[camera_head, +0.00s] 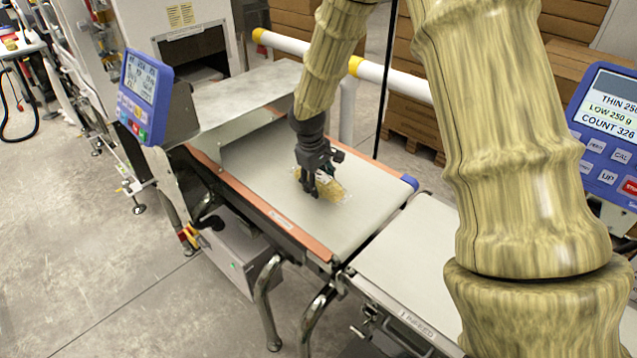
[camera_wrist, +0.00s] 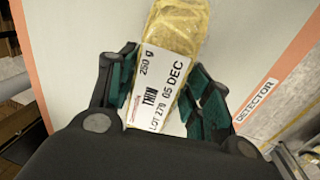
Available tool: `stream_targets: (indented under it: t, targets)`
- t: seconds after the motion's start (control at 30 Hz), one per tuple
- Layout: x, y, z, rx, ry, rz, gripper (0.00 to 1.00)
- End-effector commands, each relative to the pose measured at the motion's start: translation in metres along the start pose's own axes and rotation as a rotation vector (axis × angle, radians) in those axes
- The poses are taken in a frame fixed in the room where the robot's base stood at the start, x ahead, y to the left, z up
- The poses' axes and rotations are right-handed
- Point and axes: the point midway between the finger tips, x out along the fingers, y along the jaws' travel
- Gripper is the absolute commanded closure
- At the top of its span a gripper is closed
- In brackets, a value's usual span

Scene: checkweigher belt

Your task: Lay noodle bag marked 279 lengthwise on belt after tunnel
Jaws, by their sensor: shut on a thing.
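The noodle bag (camera_wrist: 176,35) is a clear pack of yellow noodles with a white label reading 250 g, THIN, LOT 279, 05 DEC. In the head view the bag (camera_head: 331,188) is at the middle of the belt section (camera_head: 262,160) after the tunnel (camera_head: 190,50). My gripper (camera_head: 316,186) points down and is shut on the bag's sides; its green-lined fingers (camera_wrist: 165,95) touch the label end in the wrist view. Whether the bag rests on the belt or is just above it, I cannot tell. The gripper hides part of the bag in the head view.
Orange rails edge the belt, with a DETECTOR label (camera_wrist: 255,102) on one. A second pale belt (camera_head: 420,260) adjoins at the lower right. A blue display (camera_head: 137,95) stands left, another (camera_head: 608,130) right. A white rail (camera_head: 390,75) and cardboard boxes (camera_head: 410,95) stand behind.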

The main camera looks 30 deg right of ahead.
Motion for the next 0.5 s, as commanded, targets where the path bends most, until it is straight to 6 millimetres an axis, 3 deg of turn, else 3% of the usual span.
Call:
stream_targets:
  t: [0.17,0.5]
  targets:
    - [0.013,-0.002,0.0,0.0,0.001,0.001,0.82]
    - [0.016,-0.003,0.0,0.001,0.001,0.001,0.82]
